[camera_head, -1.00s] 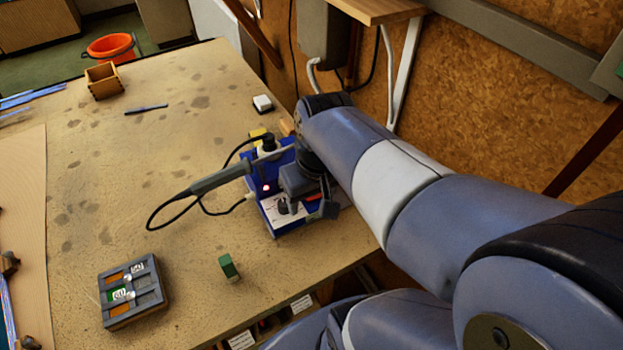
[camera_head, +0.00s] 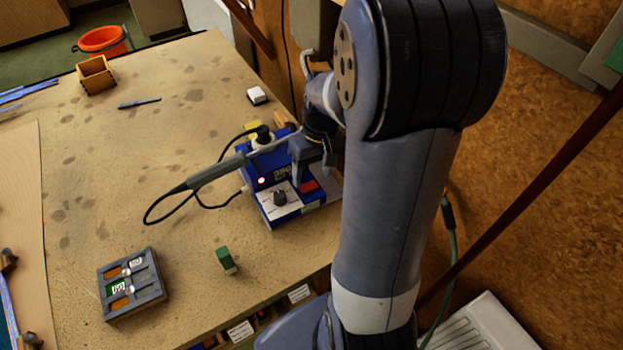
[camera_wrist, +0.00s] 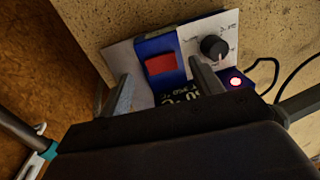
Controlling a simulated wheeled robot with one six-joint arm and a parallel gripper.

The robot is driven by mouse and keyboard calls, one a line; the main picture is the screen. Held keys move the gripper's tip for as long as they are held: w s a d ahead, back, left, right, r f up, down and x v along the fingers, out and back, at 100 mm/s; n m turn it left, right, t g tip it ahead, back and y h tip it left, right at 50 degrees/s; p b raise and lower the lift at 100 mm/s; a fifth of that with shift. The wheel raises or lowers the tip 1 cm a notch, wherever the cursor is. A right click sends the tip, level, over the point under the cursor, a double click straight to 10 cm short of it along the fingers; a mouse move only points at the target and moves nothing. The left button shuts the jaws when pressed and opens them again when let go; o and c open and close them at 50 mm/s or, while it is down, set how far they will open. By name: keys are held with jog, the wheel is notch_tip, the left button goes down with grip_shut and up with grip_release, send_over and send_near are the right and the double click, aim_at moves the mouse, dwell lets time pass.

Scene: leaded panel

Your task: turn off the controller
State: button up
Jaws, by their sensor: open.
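The controller (camera_head: 282,205) is a blue box at the table's right edge, with a pale front panel, a black knob (camera_wrist: 214,47) and a lit red lamp (camera_head: 262,181). A red rocker switch (camera_wrist: 161,64) shows in the wrist view, and the switch also shows in the head view (camera_head: 307,187). A soldering iron (camera_head: 215,172) rests in a holder at the controller. My gripper (camera_wrist: 162,88) is open and empty, with its two fingers apart and pointing at the panel on either side of the switch in the picture. I cannot tell whether they touch it.
A dark tray with small pieces (camera_head: 132,285) and a green block (camera_head: 226,260) lie on the table in front. A white block (camera_head: 257,95), a pen (camera_head: 139,103) and a wooden box (camera_head: 95,75) are farther back. The iron's black cable loops left of the controller.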

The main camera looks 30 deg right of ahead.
aim_at(310, 189)
jog(key=shift+a+f, duration=0.2)
jog(key=shift+f, duration=1.5)
jog(key=c, duration=1)
jog(key=shift+a+h, duration=0.25)
jog(key=shift+h, duration=0.45)
jog(key=o, duration=1)
jog(key=shift+r, duration=0.15)
